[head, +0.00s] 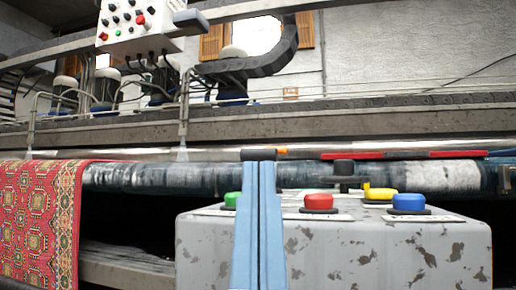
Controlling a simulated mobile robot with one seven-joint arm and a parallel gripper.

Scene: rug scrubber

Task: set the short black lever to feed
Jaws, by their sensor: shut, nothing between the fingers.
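A grey control box (330,252) with worn, chipped paint fills the lower right. A short black lever (344,168) with a rounded top and a flat crosspiece stands at its back, between the red and blue buttons. I cannot read its setting or any label. My gripper (260,166) shows as two light blue fingers pointing up, pressed together and empty. It is in front of the box's left part, left of the lever and apart from it in the picture. A dark bar (256,155) with an orange end shows at the fingertips; I cannot tell what it belongs to.
On the box are a green button (231,200), partly hidden by my fingers, a red button (318,203), a yellow part (379,194) and a blue button (408,202). A red patterned rug (40,220) hangs at left. A long roller (140,177) runs behind.

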